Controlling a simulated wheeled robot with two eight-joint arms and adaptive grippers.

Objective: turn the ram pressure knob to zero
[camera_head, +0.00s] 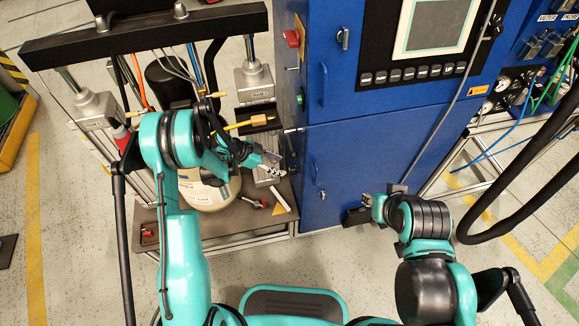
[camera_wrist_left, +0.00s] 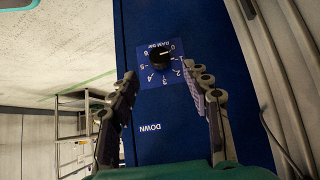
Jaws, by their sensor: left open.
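The ram pressure knob (camera_wrist_left: 160,56) is round and black, on a blue panel with a white numbered scale that appears upside down in the left wrist view. Its pointer direction is too small to read. My left gripper (camera_wrist_left: 161,76) is open and empty, with one finger on each side of the scale plate and the knob between and beyond the fingertips. No finger visibly touches the knob. In the head view my left gripper (camera_head: 272,160) is beside the blue cabinet's left side; I cannot make out the knob there. My right gripper (camera_head: 361,211) is low before the cabinet front, its fingers unclear.
The blue cabinet (camera_head: 385,135) has a control screen and button row. A red switch (camera_head: 293,38) is higher on its left side. A white drum (camera_head: 208,190) stands on the pump platform, left of the cabinet. Black hoses (camera_head: 530,190) hang at right. The floor in front is clear.

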